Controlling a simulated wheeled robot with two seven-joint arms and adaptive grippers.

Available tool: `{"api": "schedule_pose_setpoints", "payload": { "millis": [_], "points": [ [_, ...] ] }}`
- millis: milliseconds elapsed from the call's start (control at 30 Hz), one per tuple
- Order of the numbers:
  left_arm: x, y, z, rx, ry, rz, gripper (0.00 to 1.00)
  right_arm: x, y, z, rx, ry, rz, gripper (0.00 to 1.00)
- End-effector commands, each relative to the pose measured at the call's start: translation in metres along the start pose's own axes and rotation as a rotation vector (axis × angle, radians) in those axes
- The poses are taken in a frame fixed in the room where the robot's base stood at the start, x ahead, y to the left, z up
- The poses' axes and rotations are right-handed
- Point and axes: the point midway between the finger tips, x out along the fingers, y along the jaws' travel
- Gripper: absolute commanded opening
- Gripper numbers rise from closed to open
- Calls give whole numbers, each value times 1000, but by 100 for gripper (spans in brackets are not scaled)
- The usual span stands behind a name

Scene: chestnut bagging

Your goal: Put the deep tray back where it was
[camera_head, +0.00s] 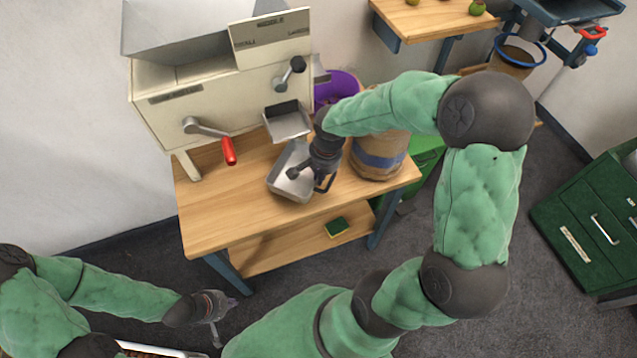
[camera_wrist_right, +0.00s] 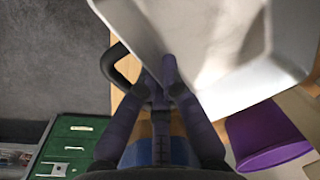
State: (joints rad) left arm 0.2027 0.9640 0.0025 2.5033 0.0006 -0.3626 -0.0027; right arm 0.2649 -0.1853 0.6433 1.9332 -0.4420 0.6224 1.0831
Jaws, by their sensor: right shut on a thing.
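The deep tray (camera_head: 287,184) is a grey metal pan with tall sides, tilted in the picture, over the front middle of the wooden table, below the machine's chute. I cannot tell whether it touches the tabletop. My right gripper (camera_head: 310,174) is at its right side, shut on it. In the right wrist view the fingers (camera_wrist_right: 160,88) close on the edge of the pale tray (camera_wrist_right: 205,50), near a black curved handle (camera_wrist_right: 115,65). My left gripper (camera_head: 222,308) hangs low at the left, away from the table; its fingers are too small to read.
A cream machine (camera_head: 225,100) with a red-handled crank (camera_head: 228,150) and a small chute tray (camera_head: 287,122) stands behind. A paper sack (camera_head: 378,158) and a purple bucket (camera_head: 340,85) are right of the tray. A sponge (camera_head: 337,227) lies on the lower shelf. The table's left front is clear.

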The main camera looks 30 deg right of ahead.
Motion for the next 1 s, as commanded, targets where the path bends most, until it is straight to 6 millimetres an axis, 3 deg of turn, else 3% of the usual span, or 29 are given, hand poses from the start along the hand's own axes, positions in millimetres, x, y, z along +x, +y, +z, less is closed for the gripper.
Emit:
{"api": "schedule_pose_setpoints", "payload": {
  "millis": [167, 433, 867, 967, 1000],
  "points": [
    [3, -1, 0, 0, 0, 0, 0, 7, -4, -4, 1, 1, -1, 0],
    [23, -8, -1, 0, 0, 0, 0, 43, -3, -7, 1, -1, 0, 0],
    [26, -9, -1, 0, 0, 0, 0, 47, -3, -7, 1, 1, -1, 0],
    [25, -9, -1, 0, 0, 0, 0, 46, -3, -7, 1, 0, 0, 29],
    [25, -9, -1, 0, 0, 0, 0, 46, -3, -7, 1, 0, 0, 31]
  ]
}}
